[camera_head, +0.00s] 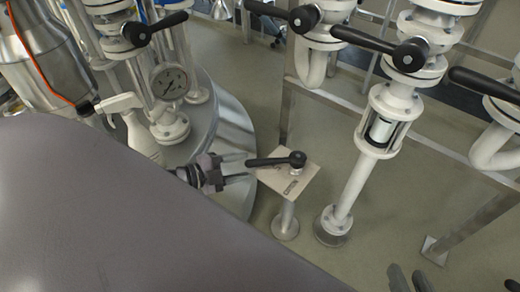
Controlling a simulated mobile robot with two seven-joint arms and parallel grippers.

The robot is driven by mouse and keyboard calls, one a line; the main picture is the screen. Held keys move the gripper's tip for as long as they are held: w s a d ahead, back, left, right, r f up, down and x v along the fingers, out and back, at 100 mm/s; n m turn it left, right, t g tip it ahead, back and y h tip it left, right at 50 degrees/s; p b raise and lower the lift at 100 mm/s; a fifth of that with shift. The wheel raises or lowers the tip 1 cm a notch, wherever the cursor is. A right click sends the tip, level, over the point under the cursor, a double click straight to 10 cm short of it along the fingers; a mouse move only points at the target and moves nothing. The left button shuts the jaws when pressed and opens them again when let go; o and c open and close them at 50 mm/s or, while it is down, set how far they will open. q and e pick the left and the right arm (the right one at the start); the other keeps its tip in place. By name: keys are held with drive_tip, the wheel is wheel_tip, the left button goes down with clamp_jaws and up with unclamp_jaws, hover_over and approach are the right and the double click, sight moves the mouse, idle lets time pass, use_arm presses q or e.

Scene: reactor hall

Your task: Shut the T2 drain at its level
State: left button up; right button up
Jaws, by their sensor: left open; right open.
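A black lever (270,161) sits on a square plate (305,180) on a short pedestal in the middle. Its hub is at the right and its handle points left. The label on the plate is too small to read, so I cannot tell whether this is the T2 drain. My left gripper (249,167) is open and empty, its fingers pointing right. The handle's free end is at the fingertips; I cannot tell whether they touch. Only the fingertips of my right gripper (409,278) show at the bottom right edge, open and apart from everything.
A steel vessel (228,125) with a pressure gauge (170,82) and a white spray bottle (127,120) stands at left. White pipes with black levers (378,42) run along the top. A sight-glass pipe (350,185) stands right of the pedestal. Floor shows between them.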

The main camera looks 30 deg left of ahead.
sight(261, 162)
use_arm(q)
drive_tip(key=shift+w+d+f+b, duration=0.2)
drive_tip(key=shift+w+d+b, duration=0.15)
drive_tip(key=shift+w, duration=0.15)
drive_tip(key=b+x, duration=0.1)
drive_tip(key=x, duration=0.3)
drive_tip(key=shift+w+d+b, duration=0.1)
drive_tip(key=shift+w+b, duration=0.05)
drive_tip(key=shift+b, duration=0.15)
drive_tip(key=shift+x, duration=0.75)
use_arm(e)
drive_tip(key=shift+w+a+y, duration=0.25)
drive_tip(key=shift+a+y, duration=0.45)
drive_tip(key=shift+a, duration=0.45)
use_arm(q)
drive_tip(key=c, duration=0.8)
clamp_jaws()
use_arm(e)
drive_tip(key=shift+d+f, duration=0.1)
drive_tip(key=shift+f, duration=0.1)
